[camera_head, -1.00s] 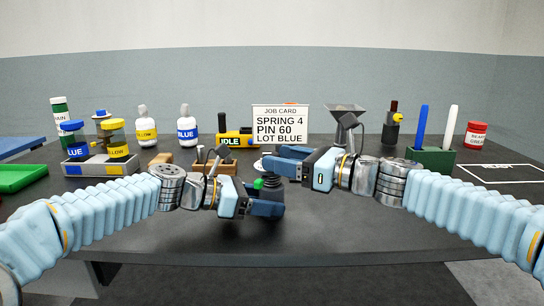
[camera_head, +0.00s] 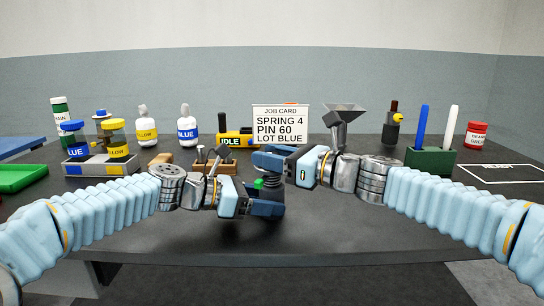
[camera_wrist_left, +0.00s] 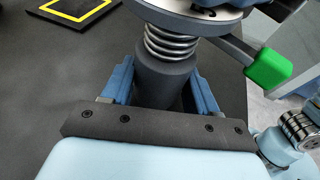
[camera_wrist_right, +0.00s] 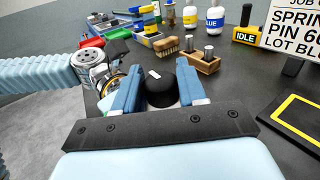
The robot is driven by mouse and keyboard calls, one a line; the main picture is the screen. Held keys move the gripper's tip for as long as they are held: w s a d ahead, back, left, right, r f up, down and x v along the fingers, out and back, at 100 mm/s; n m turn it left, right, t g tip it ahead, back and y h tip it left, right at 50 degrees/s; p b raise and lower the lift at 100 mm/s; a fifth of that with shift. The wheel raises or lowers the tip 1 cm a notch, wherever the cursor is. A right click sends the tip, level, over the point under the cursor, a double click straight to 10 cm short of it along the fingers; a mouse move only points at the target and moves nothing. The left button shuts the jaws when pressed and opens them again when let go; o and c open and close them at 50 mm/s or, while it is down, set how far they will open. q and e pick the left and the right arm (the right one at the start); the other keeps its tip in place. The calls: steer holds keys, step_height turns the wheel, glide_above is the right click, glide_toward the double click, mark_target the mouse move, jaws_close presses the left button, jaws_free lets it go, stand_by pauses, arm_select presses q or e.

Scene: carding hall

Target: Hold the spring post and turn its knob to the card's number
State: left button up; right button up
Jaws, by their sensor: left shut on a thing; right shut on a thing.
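The spring post (camera_wrist_left: 160,82) is a dark grey upright cylinder with a steel coil (camera_wrist_left: 172,42) above it. My left gripper (camera_head: 268,204) is shut around the cylinder below the coil. A lever with a green end (camera_wrist_left: 268,68) sticks out beside the coil; the green also shows in the head view (camera_head: 258,184). The black knob (camera_wrist_right: 160,86) with a white mark sits on top of the post. My right gripper (camera_head: 268,163) is shut on the knob from the right. No number on the knob is readable. The job card (camera_head: 281,124) reads SPRING 4, PIN 60, LOT BLUE.
A green holder with blue and white rods (camera_head: 430,160) stands at the right. The front table surface is clear.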

steer(key=m+t+h, duration=0.2)
steer(key=shift+s+r+t, duration=0.1)
steer(key=shift+r+t, duration=0.05)
steer(key=shift+t, duration=0.25)
steer(key=shift+m+t+h, duration=0.3)
steer(key=shift+m+t, duration=0.1)
steer(key=shift+m, duration=0.1)
steer(key=o, duration=0.9)
steer(key=shift+o, duration=0.2)
steer(key=v, duration=1.2)
